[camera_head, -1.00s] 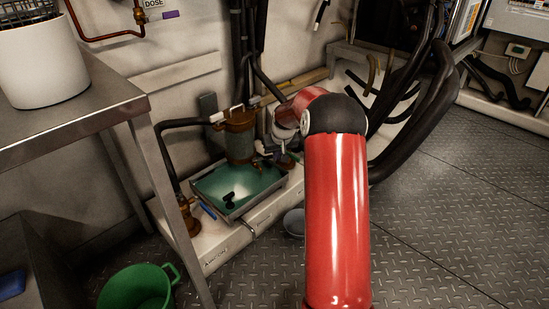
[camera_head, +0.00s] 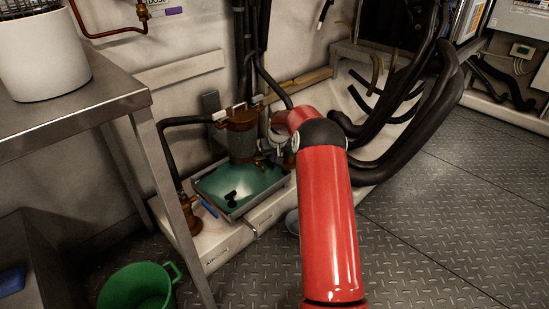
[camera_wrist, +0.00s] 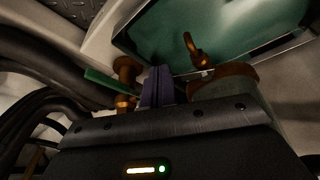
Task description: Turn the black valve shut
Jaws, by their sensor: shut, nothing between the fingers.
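I cannot clearly make out a black valve. A small black shape (camera_head: 232,197) shows at the green tray (camera_head: 208,184), below the brass canister (camera_head: 241,140); I cannot tell whether it is a valve handle. In the wrist view my gripper (camera_wrist: 158,76) is shut and empty, its dark purple fingers pointing toward the pipework. A brass valve body (camera_wrist: 125,72) with a green lever (camera_wrist: 104,81) is just left of the fingers. A brass spout (camera_wrist: 196,50) hangs over the tray to the right. In the head view my red arm hides the gripper.
A brass valve with a blue handle (camera_head: 208,209) stands left of the tray. Thick black hoses (camera_head: 420,120) run on the right. A steel table (camera_head: 100,100) and a green bucket (camera_head: 137,289) are at left. Checkered floor at right is clear.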

